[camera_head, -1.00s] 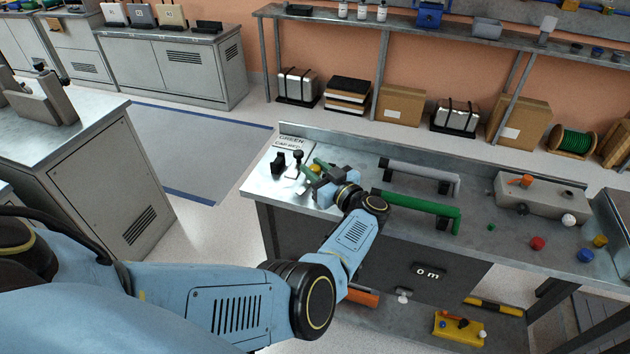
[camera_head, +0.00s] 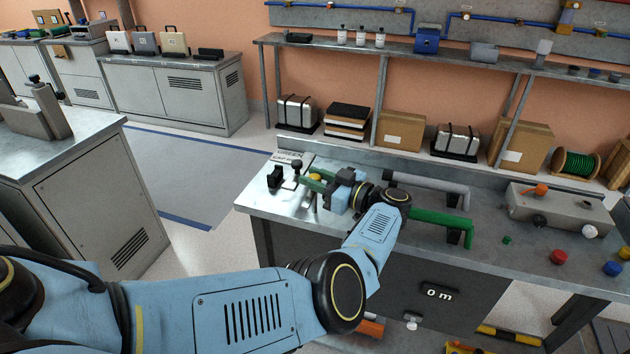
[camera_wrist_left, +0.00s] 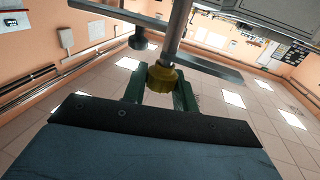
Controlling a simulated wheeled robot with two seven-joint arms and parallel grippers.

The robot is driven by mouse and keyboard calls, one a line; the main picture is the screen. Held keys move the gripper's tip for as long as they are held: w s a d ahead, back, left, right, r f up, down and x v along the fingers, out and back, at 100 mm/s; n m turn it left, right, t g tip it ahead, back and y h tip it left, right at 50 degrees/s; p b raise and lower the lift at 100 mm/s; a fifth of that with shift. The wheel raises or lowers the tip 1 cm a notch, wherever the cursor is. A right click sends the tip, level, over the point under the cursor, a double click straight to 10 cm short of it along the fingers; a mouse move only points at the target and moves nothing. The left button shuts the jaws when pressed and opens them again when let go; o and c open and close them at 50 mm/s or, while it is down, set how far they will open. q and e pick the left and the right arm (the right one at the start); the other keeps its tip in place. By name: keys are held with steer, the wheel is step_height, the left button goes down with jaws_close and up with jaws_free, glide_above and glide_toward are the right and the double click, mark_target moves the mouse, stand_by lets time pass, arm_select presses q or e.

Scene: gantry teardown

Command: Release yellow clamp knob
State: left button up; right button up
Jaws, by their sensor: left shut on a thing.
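The yellow clamp knob (camera_wrist_left: 162,80) sits on a metal rod in the left wrist view, between the two green fingers of my left gripper (camera_wrist_left: 160,92). In the head view the knob (camera_head: 315,177) shows as a small yellow spot at the left end of the bench, partly covered by the fingers. My left gripper (camera_head: 311,184) is shut on the knob there. My right gripper is in neither view.
The bench (camera_head: 275,207) also carries a black-knobbed part (camera_head: 275,177), a green handle (camera_head: 440,218), a grey handle (camera_head: 430,184) and a grey block (camera_head: 560,208) with an orange lever. Loose coloured caps lie at the right. Open floor (camera_head: 190,175) lies left of the bench.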

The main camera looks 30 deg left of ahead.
arm_select(q)
steer(key=shift+a, duration=0.1)
steer(key=o, duration=0.8)
steer(key=shift+o, duration=0.8)
steer(key=shift+d, duration=0.3)
steer(key=d, duration=0.2)
steer(key=shift+d+b, duration=0.3)
steer(key=b, duration=0.2)
glide_toward(320, 180)
steer(key=shift+w+d, duration=0.1)
steer(key=shift+d, duration=0.2)
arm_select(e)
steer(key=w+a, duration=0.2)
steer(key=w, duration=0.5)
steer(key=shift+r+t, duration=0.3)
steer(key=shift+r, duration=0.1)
